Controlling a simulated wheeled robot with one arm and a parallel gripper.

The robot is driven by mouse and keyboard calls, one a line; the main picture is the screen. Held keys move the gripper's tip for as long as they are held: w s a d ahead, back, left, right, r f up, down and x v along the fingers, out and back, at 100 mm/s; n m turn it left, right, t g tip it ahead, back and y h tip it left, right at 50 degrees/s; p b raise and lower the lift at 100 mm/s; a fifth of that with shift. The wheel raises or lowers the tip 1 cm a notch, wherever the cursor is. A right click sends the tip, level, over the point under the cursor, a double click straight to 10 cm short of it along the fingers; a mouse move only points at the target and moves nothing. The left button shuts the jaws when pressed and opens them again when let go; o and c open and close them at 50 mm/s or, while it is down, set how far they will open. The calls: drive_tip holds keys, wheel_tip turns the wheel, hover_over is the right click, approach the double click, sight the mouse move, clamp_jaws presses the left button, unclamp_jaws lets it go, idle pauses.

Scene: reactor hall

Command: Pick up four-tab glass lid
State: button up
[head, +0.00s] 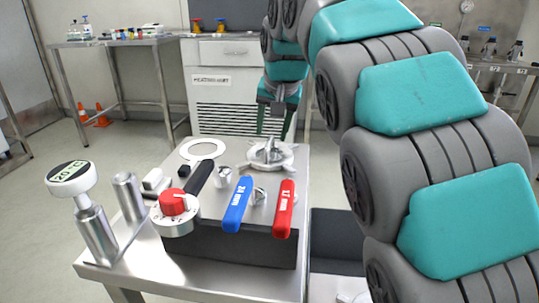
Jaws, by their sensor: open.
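A pale round piece with projecting tabs and a raised middle (266,156) sits at the back right of the steel table; it looks like the four-tab glass lid, but at this size I cannot count its tabs. My gripper (275,124) hangs pointing down over the back of the table, above and slightly right of this piece in the picture. Its jaws are open, and nothing shows between them. I cannot tell how far the gripper is from the piece in depth.
On the steel table (110,275) are a white ring (202,149), a blue-handled tool (237,204), a red-handled tool (284,208), a red-knobbed dial (175,207) and a metal post with a round gauge (72,178). My arm fills the right side. A cabinet (228,60) stands behind.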

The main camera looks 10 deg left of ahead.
sight(270, 141)
drive_tip(key=x, duration=0.3)
drive_tip(key=shift+f, duration=0.2)
drive_tip(key=shift+c, duration=0.3)
clamp_jaws()
idle(0.9)
